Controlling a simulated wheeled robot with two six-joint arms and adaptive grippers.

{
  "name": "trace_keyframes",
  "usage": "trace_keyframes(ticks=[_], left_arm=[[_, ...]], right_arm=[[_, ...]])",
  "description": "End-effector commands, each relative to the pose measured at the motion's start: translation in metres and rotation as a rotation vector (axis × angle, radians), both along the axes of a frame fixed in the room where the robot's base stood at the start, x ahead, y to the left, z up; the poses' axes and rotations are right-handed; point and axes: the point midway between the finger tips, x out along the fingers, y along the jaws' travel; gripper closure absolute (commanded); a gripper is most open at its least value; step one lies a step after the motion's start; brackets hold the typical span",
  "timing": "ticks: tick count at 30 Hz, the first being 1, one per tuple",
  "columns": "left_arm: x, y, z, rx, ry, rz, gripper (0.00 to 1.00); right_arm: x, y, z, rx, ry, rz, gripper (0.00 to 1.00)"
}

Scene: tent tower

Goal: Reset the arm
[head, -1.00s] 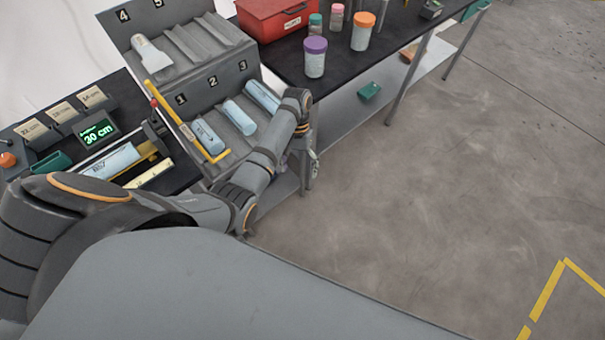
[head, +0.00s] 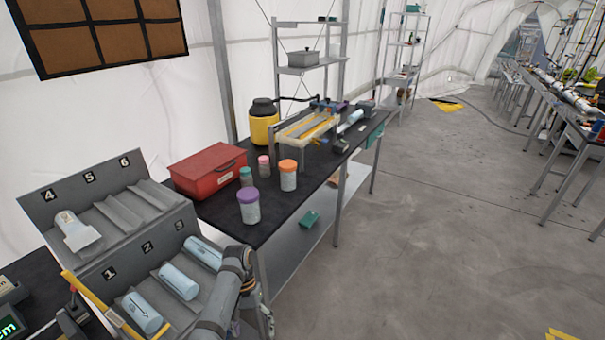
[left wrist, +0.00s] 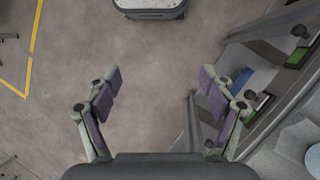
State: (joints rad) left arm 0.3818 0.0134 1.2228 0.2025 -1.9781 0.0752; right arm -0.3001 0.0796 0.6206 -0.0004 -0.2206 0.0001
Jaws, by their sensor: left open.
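My left arm comes in at the bottom of the head view, beside the numbered grey rack (head: 68,254). My left gripper (head: 266,322) hangs low past the rack's right side and is only partly visible there. In the left wrist view my left gripper (left wrist: 168,90) is open, its two purple-padded fingers wide apart with bare floor between them. Nothing is held. My right gripper is not in view.
The rack holds light-blue cylinders (head: 179,281) in slots 1 to 3 and a pale bottle (head: 77,232) in slot 4. A black table (head: 222,212) carries a red box (head: 208,169) and several lidded jars (head: 248,206). Open floor (head: 430,230) lies to the right.

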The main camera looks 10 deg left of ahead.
Motion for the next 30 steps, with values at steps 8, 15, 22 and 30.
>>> trace_keyframes(ticks=[8,15,22,30], left_arm=[[-0.077,0.028,-0.171,0.097,-0.124,0.055,0.18],[-0.229,0.073,-0.306,0.211,-0.318,0.008,0.18],[-0.334,0.092,-0.338,0.244,-0.453,-0.060,0.18],[-0.348,0.095,-0.340,0.245,-0.480,-0.071,0.18]], right_arm=[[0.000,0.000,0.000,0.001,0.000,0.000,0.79],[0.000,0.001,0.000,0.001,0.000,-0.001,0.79],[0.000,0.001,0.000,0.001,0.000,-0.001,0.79],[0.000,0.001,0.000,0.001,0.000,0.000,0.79]])
